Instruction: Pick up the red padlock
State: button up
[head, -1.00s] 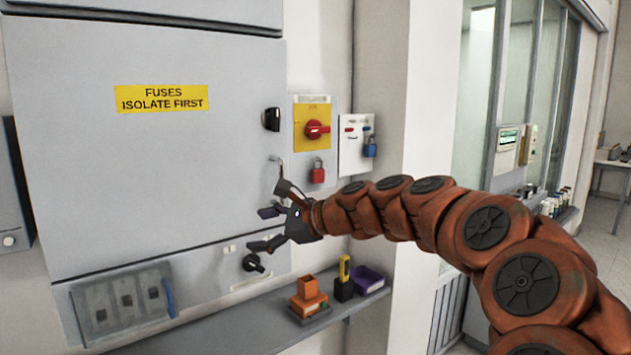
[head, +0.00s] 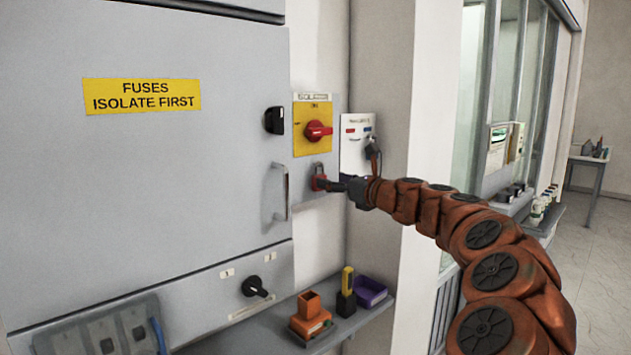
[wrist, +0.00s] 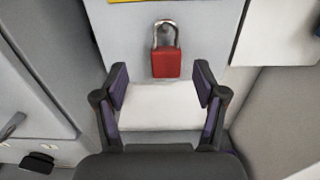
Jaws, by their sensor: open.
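The red padlock (head: 319,179) hangs on the grey plate below the red rotary switch. In the wrist view the padlock (wrist: 166,62) shows its silver shackle up and its red body down, just beyond the fingertips and centred between them. My gripper (wrist: 160,82) is open and empty, with its two dark fingers either side of the line to the padlock. In the head view my gripper (head: 335,185) is at the padlock's right side, and its fingers partly overlap the padlock. Whether the fingers touch the padlock cannot be told.
The red switch on its yellow plate (head: 300,140) is just above. A white panel (head: 352,130) is to the right, partly behind my gripper. A door handle (head: 279,192) is to the left. Below, a shelf (head: 355,322) holds orange, yellow-black and purple items.

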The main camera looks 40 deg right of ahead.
jog(key=shift+w+d+r, duration=0.1)
jog(key=shift+w+d, duration=0.15)
jog(key=shift+w, duration=0.25)
jog(key=w+p, duration=0.1)
jog(key=w, duration=0.3)
jog(key=shift+d, duration=0.2)
jog(key=c, duration=1.3)
jog(key=b, duration=0.2)
send_near(322, 176)
jog(key=s+r, duration=0.2)
jog(key=s, duration=0.6)
jog(key=shift+s, duration=0.25)
